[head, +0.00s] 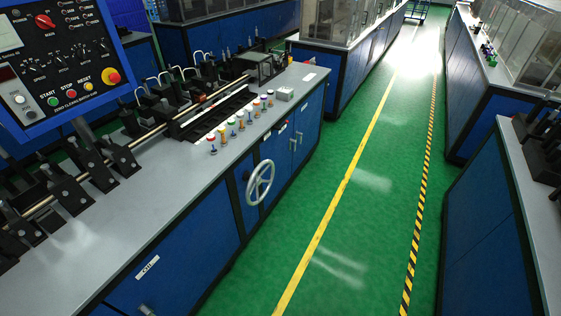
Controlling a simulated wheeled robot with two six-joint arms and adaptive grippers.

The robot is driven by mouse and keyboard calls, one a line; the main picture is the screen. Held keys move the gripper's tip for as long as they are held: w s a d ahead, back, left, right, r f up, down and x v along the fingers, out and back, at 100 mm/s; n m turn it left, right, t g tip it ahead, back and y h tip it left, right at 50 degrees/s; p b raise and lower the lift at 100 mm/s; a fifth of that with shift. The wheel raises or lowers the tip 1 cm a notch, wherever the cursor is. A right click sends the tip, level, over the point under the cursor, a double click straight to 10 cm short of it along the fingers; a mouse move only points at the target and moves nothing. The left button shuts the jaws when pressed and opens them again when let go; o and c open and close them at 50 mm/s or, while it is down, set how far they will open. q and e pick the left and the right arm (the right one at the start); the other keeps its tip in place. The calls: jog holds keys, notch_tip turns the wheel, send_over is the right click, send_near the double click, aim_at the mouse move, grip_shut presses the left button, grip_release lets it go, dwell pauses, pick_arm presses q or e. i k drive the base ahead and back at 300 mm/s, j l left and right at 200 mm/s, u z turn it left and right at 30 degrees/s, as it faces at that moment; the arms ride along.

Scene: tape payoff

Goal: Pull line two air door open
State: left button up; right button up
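Blue cabinet doors line the front of the left machine bench. The nearest blue door (180,262) appears shut, with a small white label (147,267) whose text I cannot read surely and a metal handle (147,310) at the bottom edge. Farther along, past a white handwheel (260,183), narrower blue doors (309,122) with upright handles (297,141) also look shut. I cannot tell which one is the line two air door. Neither of my grippers is in view.
A control panel (62,60) with buttons overhangs the grey bench top (165,190) at left. Several coloured-cap knobs (232,128) stand along the bench edge. The green aisle (365,200) is clear, with yellow and striped floor lines. Another bench (490,210) stands at right.

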aim_at(278, 148)
jog(key=u, duration=0.3)
jog(key=i+l+u, duration=0.4)
jog(key=l, duration=0.25)
jog(key=l+u, duration=0.15)
jog(key=l, duration=0.15)
jog(key=i+l+u, duration=0.2)
jog(key=l, duration=0.2)
jog(key=l+u, duration=0.2)
jog(key=l, duration=0.15)
